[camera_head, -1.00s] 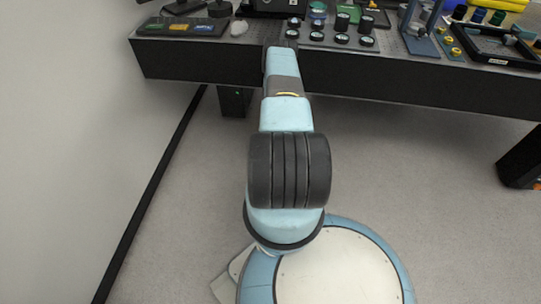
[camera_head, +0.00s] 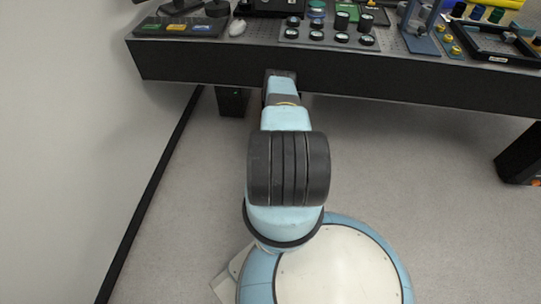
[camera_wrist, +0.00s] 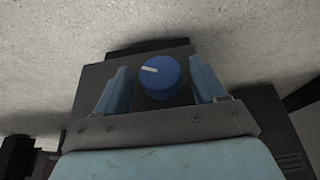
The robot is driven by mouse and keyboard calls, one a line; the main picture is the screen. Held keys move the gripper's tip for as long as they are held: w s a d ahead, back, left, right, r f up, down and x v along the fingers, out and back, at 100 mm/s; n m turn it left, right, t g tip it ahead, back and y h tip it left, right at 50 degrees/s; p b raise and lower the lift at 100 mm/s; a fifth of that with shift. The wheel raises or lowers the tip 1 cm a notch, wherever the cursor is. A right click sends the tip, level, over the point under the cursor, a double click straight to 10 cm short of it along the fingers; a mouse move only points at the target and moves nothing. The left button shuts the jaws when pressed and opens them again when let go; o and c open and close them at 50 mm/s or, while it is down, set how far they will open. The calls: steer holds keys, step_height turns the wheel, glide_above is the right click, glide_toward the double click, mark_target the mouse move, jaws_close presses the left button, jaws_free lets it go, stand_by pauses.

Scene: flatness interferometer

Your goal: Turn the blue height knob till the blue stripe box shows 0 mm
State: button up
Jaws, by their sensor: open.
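In the wrist view the round blue knob (camera_wrist: 161,80), with a short white mark pointing left on its face, shows between the two blue-grey fingers of my gripper (camera_wrist: 160,90). The fingers are open, with a gap on each side of the knob. How deep the knob sits between them I cannot tell. In the head view my arm reaches to the table's front face, and the knob and fingers are hidden. The blue stripe box (camera_head: 203,28) is at the right end of a dark panel at the table's left. Its reading is too small to read.
The dark table (camera_head: 400,85) spans the back, with a thick front face. On it are a white rounded object (camera_head: 237,27), a plate of several dark round parts (camera_head: 341,38), a blue stand (camera_head: 420,44) and a black tray (camera_head: 500,60). A wall is at left. The floor is clear.

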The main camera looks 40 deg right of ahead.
steer(key=shift+c, duration=0.3)
steer(key=shift+a, duration=0.1)
steer(key=c, duration=1)
steer(key=shift+o, duration=0.2)
steer(key=shift+s+f+t+y, duration=0.1)
steer(key=shift+s+t+y, duration=0.05)
steer(key=shift+t+y, duration=0.15)
steer(key=shift+t, duration=0.3)
steer(key=o, duration=1)
steer(key=v, duration=1.3)
steer(key=shift+r, duration=0.45)
